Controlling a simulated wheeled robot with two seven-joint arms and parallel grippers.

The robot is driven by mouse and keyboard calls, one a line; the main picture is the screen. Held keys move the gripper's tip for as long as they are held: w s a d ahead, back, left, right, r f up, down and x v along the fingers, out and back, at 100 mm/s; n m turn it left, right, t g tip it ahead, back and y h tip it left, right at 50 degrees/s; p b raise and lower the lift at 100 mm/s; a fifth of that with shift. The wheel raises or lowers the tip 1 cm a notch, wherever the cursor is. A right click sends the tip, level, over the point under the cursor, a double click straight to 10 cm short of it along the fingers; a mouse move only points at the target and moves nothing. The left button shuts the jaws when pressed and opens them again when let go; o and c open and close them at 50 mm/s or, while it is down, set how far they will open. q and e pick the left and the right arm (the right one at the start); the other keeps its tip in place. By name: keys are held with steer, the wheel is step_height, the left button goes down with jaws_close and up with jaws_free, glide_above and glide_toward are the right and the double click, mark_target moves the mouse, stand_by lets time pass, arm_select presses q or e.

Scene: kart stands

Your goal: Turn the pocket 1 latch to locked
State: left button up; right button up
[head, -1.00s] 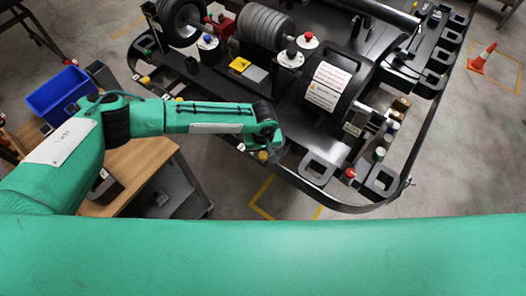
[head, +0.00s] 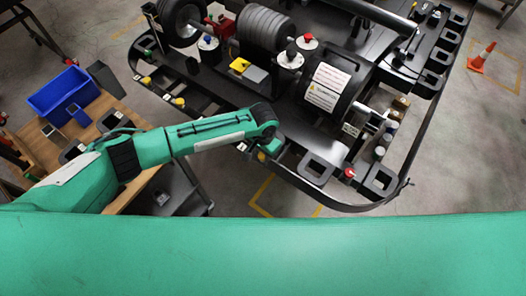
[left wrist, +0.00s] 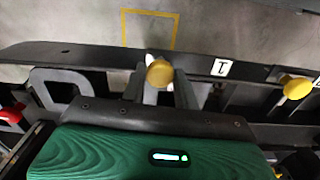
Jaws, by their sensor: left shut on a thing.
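The pocket 1 latch appears as a round yellow knob (left wrist: 159,73) on the dark rail of the kart stand, beside a white label marked 1 (left wrist: 221,68) in the left wrist view. The two fingers of my left gripper (left wrist: 160,88) stand on either side of this knob and are shut on it. In the head view my left gripper (head: 268,152) is at the front edge of the stand, and my arm largely hides the knob there. Which way the latch is turned cannot be told. My right gripper is not in view.
Another yellow knob (left wrist: 295,87) sits farther right along the rail, and a red knob (left wrist: 10,115) is at the left. The black kart stand (head: 320,200) carries wheels and a drum. A blue bin (head: 62,90) stands on a wooden bench (head: 130,105) at left.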

mark_target(263, 155)
arm_select(q)
steer(key=m, duration=0.4)
steer(key=shift+m, duration=2.2)
steer(key=o, duration=1)
steer(key=shift+c, duration=0.2)
steer(key=shift+r, duration=0.1)
step_height(263, 155, up, 14)
steer(key=b, duration=0.4)
steer(key=shift+b, duration=0.35)
